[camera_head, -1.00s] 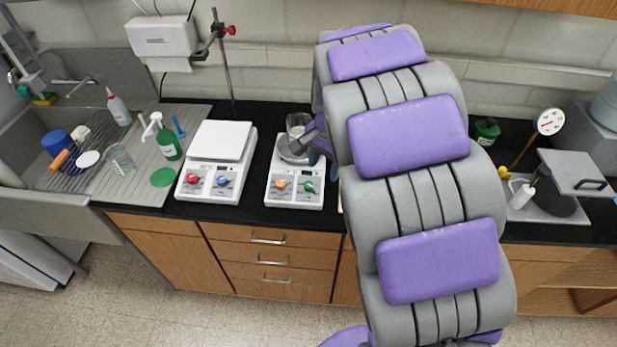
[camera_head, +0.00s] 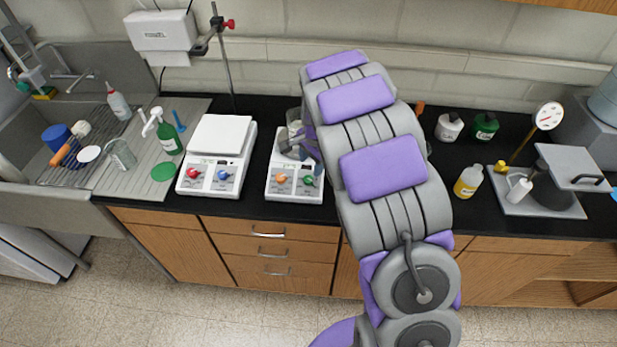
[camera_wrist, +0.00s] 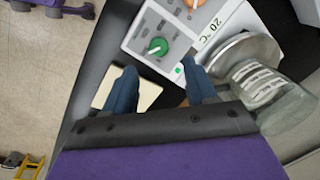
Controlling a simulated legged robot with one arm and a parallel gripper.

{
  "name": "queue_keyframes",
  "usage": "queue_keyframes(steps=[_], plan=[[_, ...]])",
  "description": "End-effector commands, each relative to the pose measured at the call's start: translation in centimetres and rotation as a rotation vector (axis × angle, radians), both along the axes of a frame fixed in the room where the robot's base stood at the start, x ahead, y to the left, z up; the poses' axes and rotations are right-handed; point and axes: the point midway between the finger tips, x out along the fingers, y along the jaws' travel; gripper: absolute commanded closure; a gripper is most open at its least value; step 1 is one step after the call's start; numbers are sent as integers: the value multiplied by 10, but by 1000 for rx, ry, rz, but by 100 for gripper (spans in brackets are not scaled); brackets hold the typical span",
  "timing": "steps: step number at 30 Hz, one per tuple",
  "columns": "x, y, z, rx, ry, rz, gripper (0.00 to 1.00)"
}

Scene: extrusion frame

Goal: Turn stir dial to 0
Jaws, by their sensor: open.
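The right-hand white hot plate device (camera_head: 292,196) has an orange dial (camera_head: 281,179) and a green dial (camera_head: 308,181) on its front. In the wrist view, the green dial (camera_wrist: 158,46) is just beyond my fingertips, and the orange dial (camera_wrist: 195,4) is at the top edge. The dial labels are too small to read. A glass beaker (camera_wrist: 285,100) stands on the device's round metal plate (camera_wrist: 243,53). My gripper (camera_wrist: 162,86) is open, with its two blue fingers apart and empty. In the head view, my arm partly hides the device's right side.
A second white device (camera_head: 207,182) with a square top, a red dial and a blue dial stands to the left. A cream pad (camera_wrist: 147,92) lies on the black counter below my fingers. A yellow bottle (camera_head: 468,181) stands to the right of my arm.

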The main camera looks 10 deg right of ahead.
Motion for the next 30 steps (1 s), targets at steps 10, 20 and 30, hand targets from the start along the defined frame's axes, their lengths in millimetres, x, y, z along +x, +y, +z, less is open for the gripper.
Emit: queue_keyframes(steps=[10,20,30], plan=[[8,4,-63,0,2,0,44],[10,5,-82,0,1,0,44],[10,5,-82,-1,1,1,56]])
